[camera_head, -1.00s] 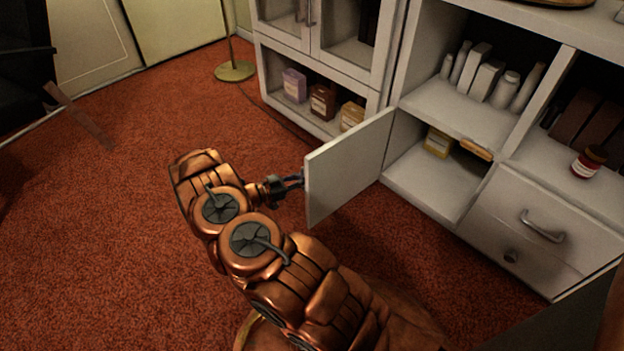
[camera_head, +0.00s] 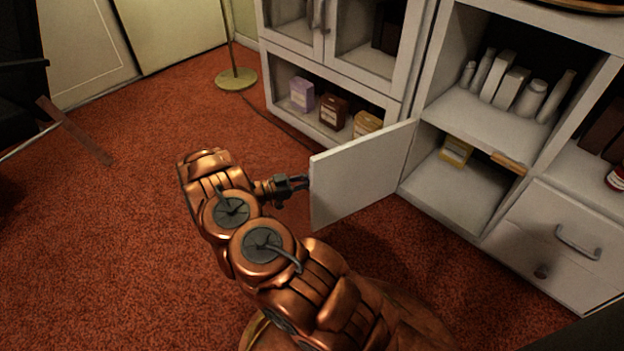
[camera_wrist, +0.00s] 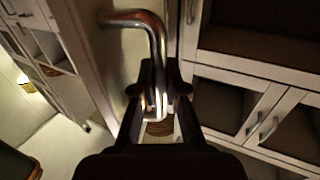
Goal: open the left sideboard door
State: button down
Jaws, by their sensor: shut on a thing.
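The left sideboard door (camera_head: 358,178) is a white panel swung wide open, standing out from the white sideboard (camera_head: 497,117). Its hinged edge is on the right, by the lower compartment. My gripper (camera_head: 300,183) is at the door's free edge, on its far face. In the wrist view my gripper (camera_wrist: 160,112) is shut on the door's metal bar handle (camera_wrist: 153,32). The handle is hidden behind the door in the head view.
The open compartment holds a yellow box (camera_head: 456,151). White containers (camera_head: 512,88) stand on the shelf above. A drawer (camera_head: 556,240) is at the lower right. A glass-fronted cabinet (camera_head: 338,50) adjoins at left.

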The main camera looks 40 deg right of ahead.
jog(key=shift+w+a, duration=0.2)
jog(key=shift+w, duration=0.05)
jog(key=c, duration=1.4)
grip_release()
jog(key=shift+o, duration=1)
jog(key=shift+s+d, duration=0.1)
jog(key=shift+s, duration=0.05)
jog(key=v, duration=1.2)
